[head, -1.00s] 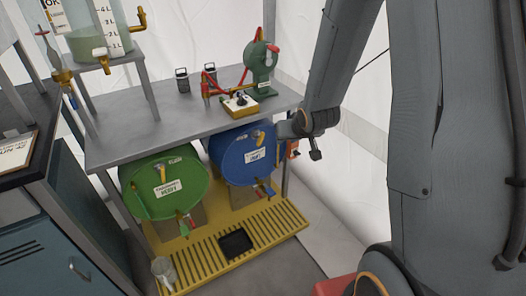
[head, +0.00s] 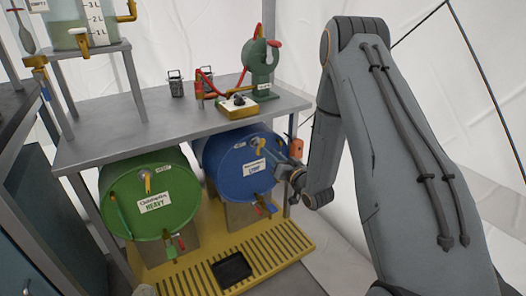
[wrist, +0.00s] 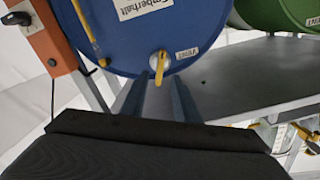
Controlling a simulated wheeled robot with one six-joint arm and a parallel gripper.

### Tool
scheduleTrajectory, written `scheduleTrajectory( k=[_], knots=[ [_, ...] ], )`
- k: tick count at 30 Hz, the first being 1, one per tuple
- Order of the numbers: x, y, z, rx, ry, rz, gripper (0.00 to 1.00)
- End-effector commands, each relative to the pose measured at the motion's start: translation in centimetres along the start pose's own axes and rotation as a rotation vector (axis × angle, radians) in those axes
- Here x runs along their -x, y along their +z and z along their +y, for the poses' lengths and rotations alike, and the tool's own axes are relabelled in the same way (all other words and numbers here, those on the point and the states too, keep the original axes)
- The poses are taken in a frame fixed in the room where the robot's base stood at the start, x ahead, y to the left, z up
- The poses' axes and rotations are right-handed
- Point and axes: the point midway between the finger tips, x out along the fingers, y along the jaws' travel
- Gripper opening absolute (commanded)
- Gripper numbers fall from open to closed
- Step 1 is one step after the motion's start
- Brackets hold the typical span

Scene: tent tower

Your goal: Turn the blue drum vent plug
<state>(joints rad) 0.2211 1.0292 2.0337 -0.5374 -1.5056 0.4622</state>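The blue drum (head: 229,168) lies on its side under the grey bench, its round face toward me. Its vent plug (head: 259,145) has a yellow lever and sits near the top of the face. In the wrist view, which looks upside down, the plug (wrist: 159,64) is a pale round fitting with the yellow lever across it, beside a "VENT" label. My gripper (wrist: 157,92) is open, with one finger on each side of the lever. I cannot tell whether either finger touches it. In the head view my gripper (head: 276,162) reaches the drum face from the right.
A green drum (head: 180,205) lies left of the blue one. A yellow slatted tray (head: 205,279) holding a black pan (head: 231,268) is below. The grey bench (head: 130,135) overhangs both drums. An orange box (wrist: 40,35) is close to the gripper.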

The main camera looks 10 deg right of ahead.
Motion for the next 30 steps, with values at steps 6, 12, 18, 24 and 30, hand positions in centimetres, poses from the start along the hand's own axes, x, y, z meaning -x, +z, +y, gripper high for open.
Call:
scheduleTrajectory(
  k=[6, 12, 18, 24, 30],
  knots=[
    [-3.3, 0.1, 0.0, 0.001, -0.001, 0.0, 0.28],
    [-4.7, 0.1, 0.0, 0.0, 0.001, -0.002, 0.28],
    [-4.8, 0.1, 0.0, -0.001, 0.002, -0.002, 0.28],
    [-4.8, 0.1, 0.0, 0.0, 0.002, -0.002, 0.08],
    [-4.9, 0.1, -0.2, 0.001, 0.001, -0.002, 0.0]
  ],
)
